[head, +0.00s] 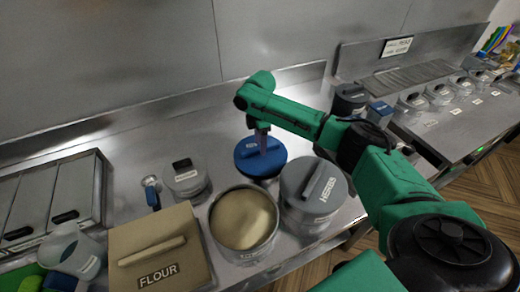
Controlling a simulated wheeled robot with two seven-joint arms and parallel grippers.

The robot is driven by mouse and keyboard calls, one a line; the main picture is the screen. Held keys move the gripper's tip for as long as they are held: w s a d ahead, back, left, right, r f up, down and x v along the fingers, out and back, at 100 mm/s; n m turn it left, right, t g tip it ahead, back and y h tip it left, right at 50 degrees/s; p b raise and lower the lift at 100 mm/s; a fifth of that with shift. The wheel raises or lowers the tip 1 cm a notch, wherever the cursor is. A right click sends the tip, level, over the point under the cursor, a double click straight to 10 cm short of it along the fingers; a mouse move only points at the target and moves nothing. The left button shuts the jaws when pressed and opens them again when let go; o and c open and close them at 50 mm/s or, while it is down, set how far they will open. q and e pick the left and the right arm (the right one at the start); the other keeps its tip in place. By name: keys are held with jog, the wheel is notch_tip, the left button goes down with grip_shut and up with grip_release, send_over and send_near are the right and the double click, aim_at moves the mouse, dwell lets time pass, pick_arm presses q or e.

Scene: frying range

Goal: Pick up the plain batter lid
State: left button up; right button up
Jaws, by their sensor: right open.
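A round blue lid (250,163) sits on a pot behind the open tan-filled pot. Its label is partly hidden by my gripper and I cannot read it, so I cannot tell for sure that it is the plain batter lid. My right gripper (262,147) points down over the blue lid, open, with its fingertips at or just above the handle. Whether they touch it I cannot tell. My left gripper is not in view.
The open pot (244,222) is in front of the blue lid. A grey lidded pot labelled "HERBS" (308,207) stands close at right, a flour box (150,240) at left front, and a small lidded jar (186,181) at left. A steel wall is behind.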

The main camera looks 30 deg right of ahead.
jog(key=shift+s+f, duration=0.1)
jog(key=shift+f, duration=0.6)
jog(key=shift+f, duration=0.15)
grip_shut()
